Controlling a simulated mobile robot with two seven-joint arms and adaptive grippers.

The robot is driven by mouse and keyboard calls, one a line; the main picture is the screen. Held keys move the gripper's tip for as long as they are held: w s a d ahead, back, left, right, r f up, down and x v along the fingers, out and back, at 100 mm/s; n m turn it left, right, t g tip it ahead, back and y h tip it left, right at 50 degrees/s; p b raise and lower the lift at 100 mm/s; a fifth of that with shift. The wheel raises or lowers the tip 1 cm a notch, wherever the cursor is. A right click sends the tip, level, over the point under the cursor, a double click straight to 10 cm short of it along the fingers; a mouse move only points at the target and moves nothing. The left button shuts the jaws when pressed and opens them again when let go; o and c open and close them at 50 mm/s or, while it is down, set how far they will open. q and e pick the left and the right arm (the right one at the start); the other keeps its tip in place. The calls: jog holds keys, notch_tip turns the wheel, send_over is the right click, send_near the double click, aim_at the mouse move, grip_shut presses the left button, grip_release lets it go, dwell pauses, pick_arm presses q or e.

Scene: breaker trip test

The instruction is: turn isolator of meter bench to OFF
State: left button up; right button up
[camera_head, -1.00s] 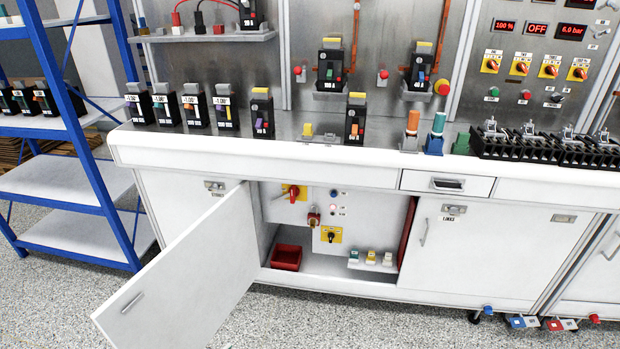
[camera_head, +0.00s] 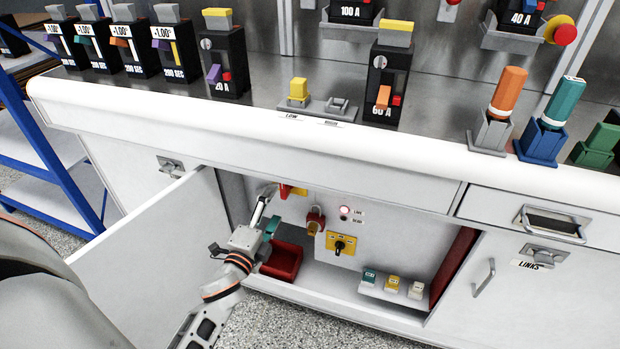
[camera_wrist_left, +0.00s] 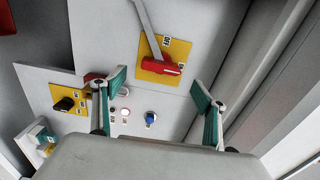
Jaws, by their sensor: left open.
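A red-handled rotary switch on a yellow plate (camera_wrist_left: 175,53) is on the panel inside the open cupboard, a grey bar reaching its handle. Which is the meter bench isolator cannot be read. My left gripper (camera_head: 265,220) is open with teal pads, before the panel. In the wrist view (camera_wrist_left: 160,88) its fingertips spread below the red handle, apart from it.
The open cupboard door (camera_head: 150,245) stands left of my left arm. A red padlock (camera_head: 315,222) hangs between the switches. A red bin (camera_head: 283,261) and a shelf with small blocks (camera_head: 393,286) are below. The bench edge (camera_head: 240,145) overhangs the opening.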

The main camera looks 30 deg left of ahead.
aim_at(283, 190)
pick_arm(q)
jog(key=shift+w+a+r, duration=0.1)
jog(key=shift+w+a, duration=0.05)
jog(key=shift+w, duration=0.55)
jog(key=shift+b+x, duration=0.3)
jog(key=shift+x, duration=3.05)
jog(key=c, duration=1.1)
